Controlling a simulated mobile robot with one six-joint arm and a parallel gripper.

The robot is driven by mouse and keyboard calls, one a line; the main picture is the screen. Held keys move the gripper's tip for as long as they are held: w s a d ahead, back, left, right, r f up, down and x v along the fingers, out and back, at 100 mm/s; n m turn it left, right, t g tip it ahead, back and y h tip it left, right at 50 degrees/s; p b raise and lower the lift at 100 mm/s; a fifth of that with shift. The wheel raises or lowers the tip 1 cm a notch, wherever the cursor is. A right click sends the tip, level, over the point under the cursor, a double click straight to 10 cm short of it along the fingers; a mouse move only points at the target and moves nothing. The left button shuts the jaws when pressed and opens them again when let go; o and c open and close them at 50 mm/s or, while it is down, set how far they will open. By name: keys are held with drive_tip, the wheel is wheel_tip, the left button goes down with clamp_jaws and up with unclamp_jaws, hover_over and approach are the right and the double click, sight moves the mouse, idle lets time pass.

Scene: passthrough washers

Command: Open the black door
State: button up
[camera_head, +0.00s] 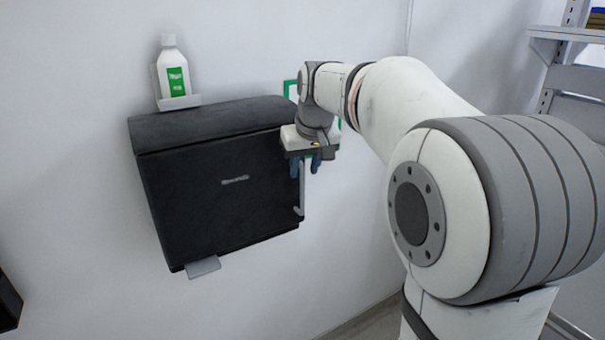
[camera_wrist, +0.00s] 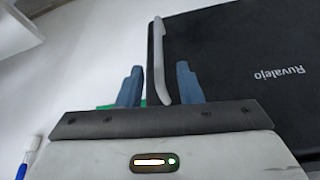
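The black door (camera_head: 228,188) is the front face of a black wall-mounted box, and it looks shut. A grey handle (camera_head: 300,186) runs along its right edge in the head view. My gripper (camera_head: 304,168) is at the upper part of that handle. In the wrist view the black door (camera_wrist: 262,60) fills the upper right, upside down. The handle (camera_wrist: 159,62) stands between the two blue fingers of my gripper (camera_wrist: 160,84). Gaps show on both sides of the handle, so the fingers are open around it, not pressed on it.
A white bottle with a green label (camera_head: 173,72) stands on a small wall bracket (camera_head: 180,102) above the box. A small grey tab (camera_head: 203,267) sticks out below the box. Shelving (camera_head: 572,60) is at the far right.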

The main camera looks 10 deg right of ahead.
sight(303, 175)
drive_tip(key=x, duration=0.4)
drive_tip(key=shift+w+f+p, duration=0.15)
drive_tip(key=shift+w+p, duration=0.05)
drive_tip(key=shift+p, duration=0.15)
drive_tip(key=shift+w+f, duration=0.15)
drive_tip(key=shift+f, duration=0.55)
drive_tip(key=shift+c, duration=0.5)
clamp_jaws()
